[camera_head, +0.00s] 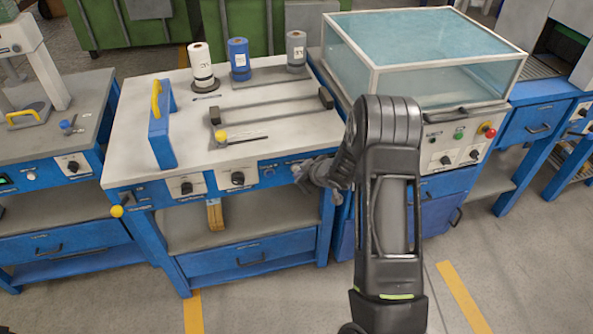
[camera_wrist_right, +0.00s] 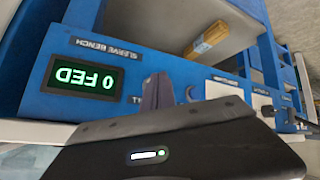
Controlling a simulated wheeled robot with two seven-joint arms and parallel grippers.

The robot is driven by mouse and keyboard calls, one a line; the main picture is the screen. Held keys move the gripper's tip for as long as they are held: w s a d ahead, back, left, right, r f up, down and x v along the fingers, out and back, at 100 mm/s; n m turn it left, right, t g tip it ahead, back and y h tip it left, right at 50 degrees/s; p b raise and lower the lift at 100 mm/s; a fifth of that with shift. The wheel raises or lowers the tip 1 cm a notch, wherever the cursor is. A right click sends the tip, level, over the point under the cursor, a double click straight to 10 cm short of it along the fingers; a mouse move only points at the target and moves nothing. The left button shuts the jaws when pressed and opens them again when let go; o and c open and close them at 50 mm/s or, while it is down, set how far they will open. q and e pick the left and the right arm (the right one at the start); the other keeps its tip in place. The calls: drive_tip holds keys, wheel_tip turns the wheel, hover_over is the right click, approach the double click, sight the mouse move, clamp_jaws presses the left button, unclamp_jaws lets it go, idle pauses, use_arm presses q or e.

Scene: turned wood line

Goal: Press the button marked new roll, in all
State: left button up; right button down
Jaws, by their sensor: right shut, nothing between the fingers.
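The blue front panel of the middle bench (camera_head: 215,186) carries two black knobs (camera_head: 187,187) and a small round blue control (camera_head: 268,172). I cannot read a new roll label in either view. My right gripper (camera_head: 300,174) is shut and empty, close to the right end of this panel. In the right wrist view, the closed fingers (camera_wrist_right: 158,90) stand in front of the panel, hiding part of a label beside a lit display (camera_wrist_right: 84,77) reading 0 FED upside down. A round blue control (camera_wrist_right: 193,93) is partly hidden beside them. I cannot tell whether the fingers touch the panel.
White (camera_head: 202,66), blue (camera_head: 239,60) and grey (camera_head: 296,52) rolls stand at the back of the bench. A blue upright frame (camera_head: 161,125) with a yellow handle stands at its left. A clear-lidded machine (camera_head: 425,60) is on the right, with a red button (camera_head: 489,130).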

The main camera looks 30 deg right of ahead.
drive_tip(key=shift+s+a, duration=0.15)
drive_tip(key=shift+s, duration=0.3)
drive_tip(key=s, duration=0.1)
drive_tip(key=s+a+b, duration=0.1)
drive_tip(key=s, duration=0.2)
drive_tip(key=shift+s+a+b, duration=0.3)
drive_tip(key=shift+s+b, duration=0.05)
drive_tip(key=shift+b, duration=0.05)
idle(0.8)
drive_tip(key=s+a+f+m+g+y, duration=0.1)
drive_tip(key=s+a+f+m+g, duration=0.15)
drive_tip(key=s+a+f, duration=0.5)
drive_tip(key=s+a+f+m+g+y, duration=0.1)
drive_tip(key=s+a+f+m+g, duration=0.2)
drive_tip(key=a, duration=0.7)
drive_tip(key=s+a+f+g+y, duration=0.1)
drive_tip(key=s+a+f, duration=0.1)
drive_tip(key=s+a, duration=0.6)
drive_tip(key=s+a+f+g+y, duration=0.1)
drive_tip(key=s+a+f+g, duration=0.1)
drive_tip(key=s+a, duration=0.6)
drive_tip(key=shift+s+a+f, duration=0.15)
drive_tip(key=shift+a+f, duration=0.35)
drive_tip(key=shift+a, duration=0.45)
